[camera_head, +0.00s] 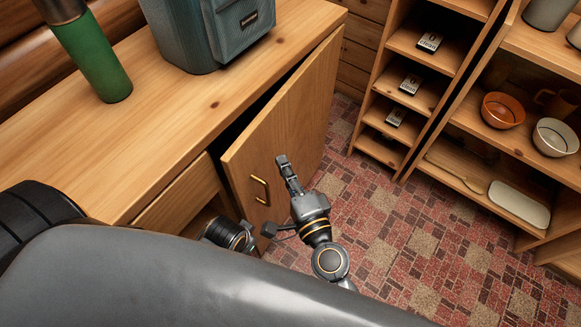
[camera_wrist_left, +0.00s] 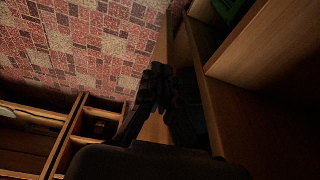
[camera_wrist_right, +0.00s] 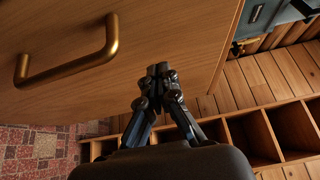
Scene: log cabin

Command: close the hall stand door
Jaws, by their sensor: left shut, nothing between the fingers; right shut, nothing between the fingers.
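The hall stand (camera_head: 130,130) is a wooden cabinet at the left of the head view. Its door (camera_head: 290,125) stands ajar, with a dark gap between it and the body. The door has a brass handle (camera_head: 260,190), which also shows in the right wrist view (camera_wrist_right: 70,62). My right gripper (camera_head: 281,160) is shut and empty, in front of the door's outer face, right of the handle; whether it touches cannot be told. My left gripper (camera_wrist_left: 157,72) is shut and empty, beside wooden panel edges in its dark wrist view. In the head view it is mostly hidden.
A blue-grey backpack (camera_head: 208,35) and a green bottle (camera_head: 92,55) stand on the hall stand's top. Shelves (camera_head: 415,90) stand at the right, with bowls (camera_head: 503,110) on the far ones. Patterned floor (camera_head: 410,240) lies clear between.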

